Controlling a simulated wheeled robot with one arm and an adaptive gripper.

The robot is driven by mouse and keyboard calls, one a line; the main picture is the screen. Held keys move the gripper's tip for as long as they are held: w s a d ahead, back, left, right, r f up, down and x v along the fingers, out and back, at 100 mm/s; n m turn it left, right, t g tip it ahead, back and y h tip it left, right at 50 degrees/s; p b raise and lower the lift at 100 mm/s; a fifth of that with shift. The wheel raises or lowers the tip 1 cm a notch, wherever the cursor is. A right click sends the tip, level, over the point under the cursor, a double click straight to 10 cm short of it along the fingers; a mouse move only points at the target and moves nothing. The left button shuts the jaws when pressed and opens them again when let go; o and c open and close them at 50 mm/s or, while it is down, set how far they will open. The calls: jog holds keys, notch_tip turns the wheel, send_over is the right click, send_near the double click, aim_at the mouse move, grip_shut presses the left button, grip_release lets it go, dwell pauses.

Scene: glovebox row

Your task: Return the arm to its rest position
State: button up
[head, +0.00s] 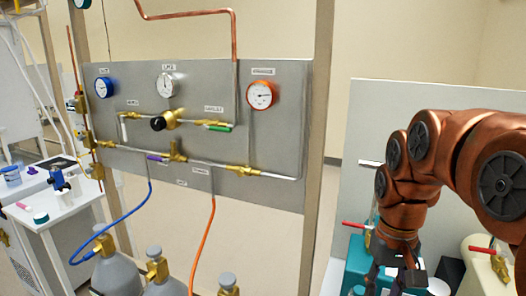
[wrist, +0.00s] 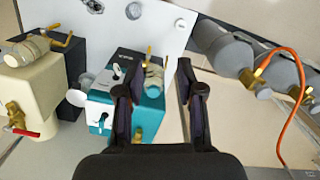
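My copper-coloured arm comes in from the right in the head view and bends downward. My gripper (head: 395,275) hangs at the lower edge of that view, in front of a teal box, and is partly cut off. In the wrist view my gripper (wrist: 157,82) shows two dark fingers spread apart with nothing held between them. The teal box (wrist: 100,108), with a brass fitting on top (wrist: 153,78), lies behind and beside the left finger. I cannot tell how far the fingers are from it.
A grey gauge panel (head: 140,80) with pipes and valves stands left of my arm. Gas cylinders (head: 118,270) with blue and orange hoses stand below it. A cream box (wrist: 38,85) with a red-handled tap sits beside the teal box. A white bench (head: 60,200) is at far left.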

jog(key=s+a+f, duration=0.2)
jog(key=s+f, duration=0.2)
jog(key=s, duration=0.5)
jog(key=s+a+f+n+p, duration=0.1)
jog(key=s+f, duration=0.3)
jog(key=s, duration=0.5)
jog(key=shift+s+a+f+g, duration=0.15)
jog(key=shift+s+a+g, duration=0.25)
jog(key=shift+a, duration=0.25)
